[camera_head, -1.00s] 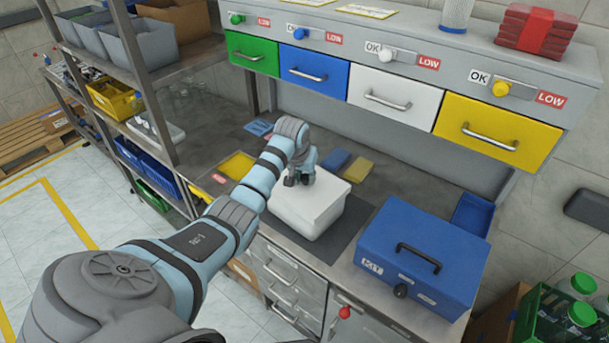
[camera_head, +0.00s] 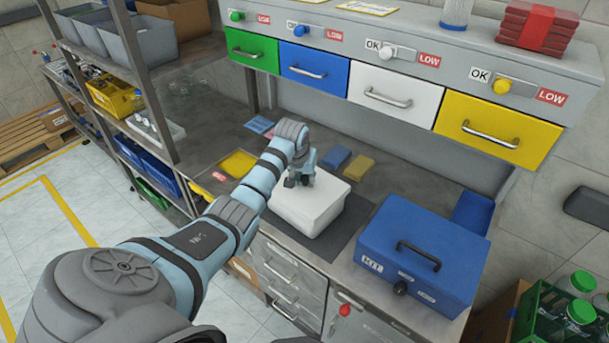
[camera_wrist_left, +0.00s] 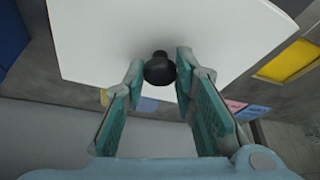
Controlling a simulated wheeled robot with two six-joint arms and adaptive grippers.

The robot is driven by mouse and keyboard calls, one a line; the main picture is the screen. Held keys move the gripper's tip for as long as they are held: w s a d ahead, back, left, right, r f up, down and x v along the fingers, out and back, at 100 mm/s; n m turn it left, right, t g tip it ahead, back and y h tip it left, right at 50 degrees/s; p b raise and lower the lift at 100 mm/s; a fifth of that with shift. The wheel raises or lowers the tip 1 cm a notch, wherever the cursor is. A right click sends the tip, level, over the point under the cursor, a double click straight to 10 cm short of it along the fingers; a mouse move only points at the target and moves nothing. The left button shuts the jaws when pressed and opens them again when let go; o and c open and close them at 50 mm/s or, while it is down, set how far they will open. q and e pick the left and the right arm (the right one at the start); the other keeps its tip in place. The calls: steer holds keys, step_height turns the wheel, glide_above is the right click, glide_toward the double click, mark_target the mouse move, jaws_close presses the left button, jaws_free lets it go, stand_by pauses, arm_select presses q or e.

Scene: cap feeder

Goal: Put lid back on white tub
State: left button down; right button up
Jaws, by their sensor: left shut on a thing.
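The white tub (camera_head: 305,222) stands on a dark mat on the steel worktop. Its white lid (camera_head: 325,192) lies over the top of the tub, roughly level; I cannot tell whether it is fully seated. My left gripper (camera_head: 299,180) comes down on the lid from above. In the left wrist view the lid (camera_wrist_left: 160,28) fills the top, and its black round knob (camera_wrist_left: 160,69) sits between the fingertips of my left gripper (camera_wrist_left: 160,74), which is shut on it. The tub's inside is hidden. My right gripper is not in view.
A blue kit box (camera_head: 425,248) stands right of the tub. Blue and yellow pads (camera_head: 357,167) lie behind it, and a yellow tray (camera_head: 238,164) lies to the left. Coloured drawers (camera_head: 400,97) overhang the back. A shelf rack (camera_head: 150,85) stands at left.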

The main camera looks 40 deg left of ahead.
arm_select(q)
steer(key=shift+f, duration=0.15)
stand_by(0.6)
steer(key=c, duration=0.8)
jaws_free()
steer(key=shift+o, duration=0.2)
steer(key=shift+r, duration=3.5)
jaws_close()
steer(key=shift+f, duration=0.15)
steer(key=shift+f+b, duration=0.9)
steer(key=shift+f, duration=1.75)
